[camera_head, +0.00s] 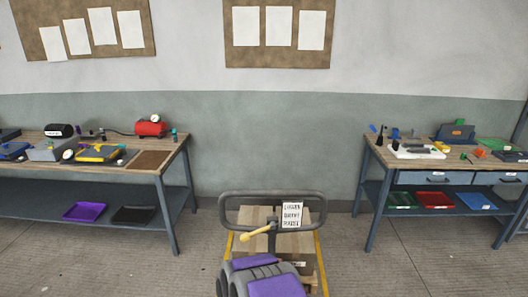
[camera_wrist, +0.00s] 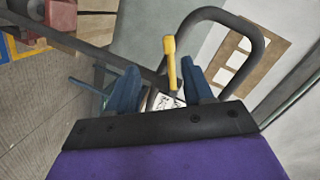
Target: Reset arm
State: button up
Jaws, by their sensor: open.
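My gripper (camera_wrist: 160,88) is open in the wrist view, with its two blue fingers apart. A yellow lever-like piece (camera_wrist: 170,62) shows between and beyond the fingers, near a dark curved bar (camera_wrist: 245,40). I cannot tell its distance from the fingers, and they do not appear shut on it. In the head view, my purple and grey arm is low in the middle, in front of a cart with a dark handle loop (camera_head: 272,194). The yellow piece also shows there (camera_head: 255,233). My fingertips cannot be made out in the head view.
Cardboard boxes (camera_head: 257,216) with a paper sign (camera_head: 292,215) are on the cart. A workbench with tools (camera_head: 150,160) stands left, and another with drawers (camera_head: 434,178) stands right. Bare floor (camera_head: 350,250) lies between the cart and the right bench.

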jog(key=s+d+r+n+g+y, duration=0.1)
jog(key=s+d+r+n+g, duration=0.3)
jog(key=s+r, duration=0.3)
jog(key=s+d+r+n+g+y, duration=0.1)
jog(key=s+d+r+n+g, duration=0.2)
jog(key=s+r+g, duration=0.35)
jog(key=s+d+r+n+g+h, duration=0.1)
jog(key=s+d, duration=0.4)
jog(key=s, duration=0.5)
jog(key=s+d+r+n+g+h, duration=0.1)
jog(key=s+d+r, duration=0.4)
jog(key=s, duration=0.6)
jog(key=s+d+r+n+g, duration=0.2)
jog(key=s+d+r+g, duration=0.2)
jog(key=s, duration=0.7)
jog(key=shift+d+g+h, duration=0.35)
jog(key=shift+d+h, duration=0.05)
jog(key=shift+d, duration=0.7)
